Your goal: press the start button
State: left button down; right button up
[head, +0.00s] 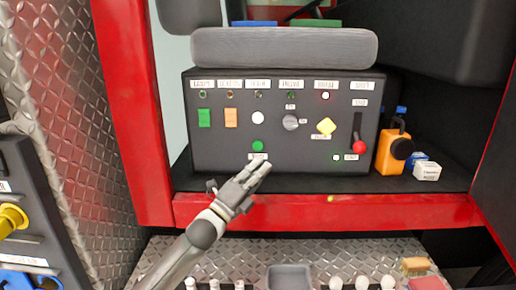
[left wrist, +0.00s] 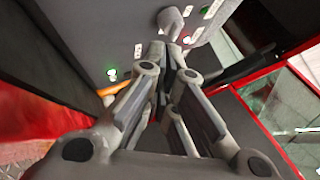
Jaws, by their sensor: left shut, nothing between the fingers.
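A dark control panel (head: 220,140) stands in the red-framed bay. A round green button (head: 258,146) sits low on its face, with a small white label (head: 257,156) below it that I cannot read clearly; it is probably the start button. My left gripper (head: 262,168) is shut and empty, its fingertips just below and slightly right of the green button. I cannot tell whether they touch the panel. My right gripper is not in view.
An orange container (head: 389,154) and a white box (head: 426,171) stand to the right. The red bumper edge (head: 330,210) runs below.

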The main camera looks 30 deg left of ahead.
aim_at(258, 146)
pick_arm(q)
jog(key=shift+w+a+b, duration=0.4)
jog(key=shift+w+a, duration=0.15)
jog(key=shift+w, duration=0.6)
jog(key=shift+w+a+b, duration=0.45)
jog(key=shift+w+a, duration=0.15)
jog(key=shift+w, duration=0.55)
jog(key=shift+w+a+b, duration=0.4)
jog(key=shift+w+a, duration=0.15)
jog(key=shift+w, duration=0.6)
jog(key=shift+w+a, duration=0.2)
jog(key=shift+w, duration=0.15)
jog(key=shift+w+a+b, duration=0.2)
jog(key=shift+w+b, duration=0.15)
jog(key=shift+b, duration=0.2)
jog(key=shift+s+d, duration=0.35)
jog(key=shift+s, duration=0.4)
